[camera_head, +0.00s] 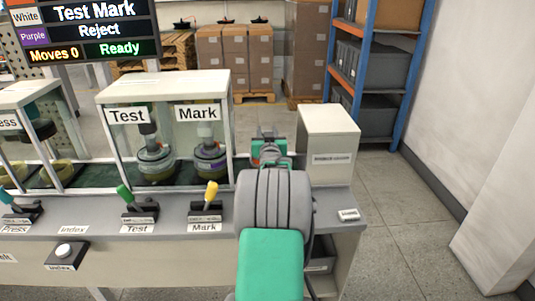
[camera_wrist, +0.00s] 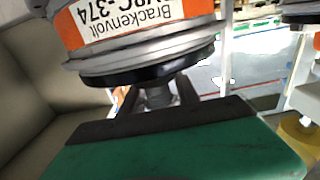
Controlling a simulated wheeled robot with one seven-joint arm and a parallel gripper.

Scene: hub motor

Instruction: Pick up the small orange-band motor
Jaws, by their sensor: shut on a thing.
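In the wrist view a grey motor with an orange band (camera_wrist: 135,22) and a white "Brackenvolt" label fills the top. The label reads upside down, and the motor's dark lower rim is tilted. My gripper (camera_wrist: 158,98) is shut on the motor's grey shaft, which shows between the two dark fingers below the rim. In the head view my gripper (camera_head: 268,152) is beyond my arm, between the glass enclosure and the beige box.
The glass enclosure (camera_head: 163,86) holds motors at Test (camera_head: 155,160) and Mark (camera_head: 210,160). Close on the right stands a beige box (camera_head: 328,145). Green (camera_head: 124,194) and yellow (camera_head: 211,193) levers stand along the bench front. The display (camera_head: 85,32) reads "Test Mark", "Reject", "Moves 0", "Ready".

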